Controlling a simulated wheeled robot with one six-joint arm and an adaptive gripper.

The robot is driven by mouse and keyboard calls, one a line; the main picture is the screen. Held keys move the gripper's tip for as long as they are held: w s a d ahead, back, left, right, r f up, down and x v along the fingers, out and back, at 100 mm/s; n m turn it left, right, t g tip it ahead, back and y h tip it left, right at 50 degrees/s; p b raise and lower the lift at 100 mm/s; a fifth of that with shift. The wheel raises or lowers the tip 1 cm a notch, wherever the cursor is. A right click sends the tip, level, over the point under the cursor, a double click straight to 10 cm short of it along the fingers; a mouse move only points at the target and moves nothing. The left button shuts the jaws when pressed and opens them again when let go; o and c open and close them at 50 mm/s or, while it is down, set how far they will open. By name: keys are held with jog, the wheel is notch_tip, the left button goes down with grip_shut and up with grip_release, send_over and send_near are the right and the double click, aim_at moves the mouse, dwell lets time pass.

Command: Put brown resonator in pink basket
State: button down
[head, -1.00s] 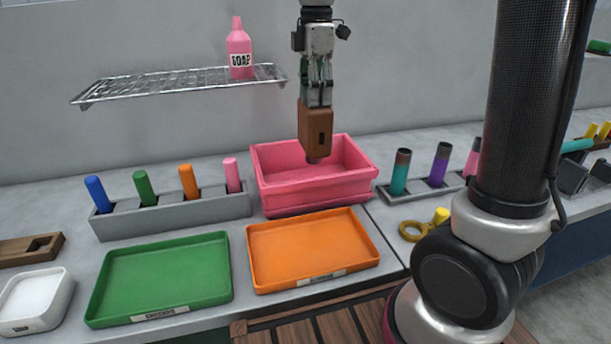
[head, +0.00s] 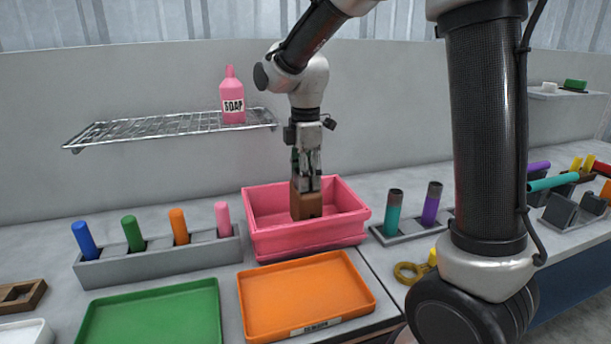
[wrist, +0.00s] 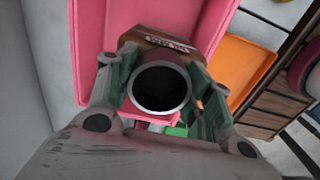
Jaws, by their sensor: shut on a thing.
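The brown resonator (head: 306,203) is a boxy block with a round pipe end, held upright. My gripper (head: 306,184) is shut on it and points straight down. In the head view the resonator's lower part is inside the pink basket (head: 308,241), within its walls. I cannot tell whether it touches the basket floor. In the wrist view the open pipe end (wrist: 161,88) of the resonator shows between the fingers, with the pink basket (wrist: 88,50) around and behind it.
An orange tray (head: 305,295) and a green tray (head: 155,315) lie in front. A grey rack (head: 155,262) with coloured cylinders stands left, another (head: 412,233) right. A wire shelf (head: 170,127) with a pink soap bottle (head: 232,100) hangs behind, left of my arm.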

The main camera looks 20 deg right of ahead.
jog(key=c, duration=0.6)
grip_release()
jog(key=shift+f, duration=0.1)
notch_tip(320, 180, up, 11)
jog(key=s+d+r+m+t, duration=0.2)
jog(key=s+d+m, duration=0.6)
jog(key=s+d, duration=0.15)
jog(key=s+d+f+m, duration=0.1)
jog(key=s+d+m, duration=0.1)
jog(key=s+m, duration=0.1)
jog(key=s+d+f+m+t, duration=0.1)
jog(key=s+f+m, duration=0.1)
jog(key=s, duration=0.3)
jog(key=s+d+f+m+t, duration=0.1)
jog(key=s+d+f+m, duration=0.1)
jog(key=s+m, duration=0.3)
jog(key=shift+s+d, duration=0.1)
jog(key=shift+d, duration=0.2)
